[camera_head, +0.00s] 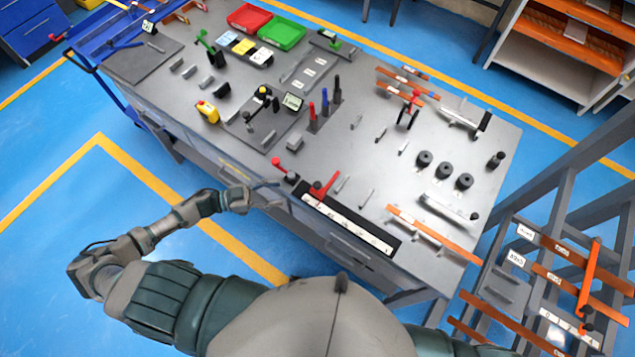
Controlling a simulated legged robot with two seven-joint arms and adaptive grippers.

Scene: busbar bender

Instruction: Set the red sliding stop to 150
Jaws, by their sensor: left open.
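The red sliding stop (324,188) sits near the left end of a white scale (350,226) on a black strip along the table's front edge. The scale's numbers are too small to read. A red-knobbed part (280,166) stands just left of the scale. My left gripper (279,194) is open and empty in front of the table edge, left of the stop and apart from it. Its fingers point right towards the edge. My right gripper is not in view.
The grey workbench (235,145) carries red and green bins (281,34), upright red, blue and black tools (323,104), black round weights (444,170) and orange bars (432,235). A rack (545,265) stands at the right. Blue floor lies open at the left.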

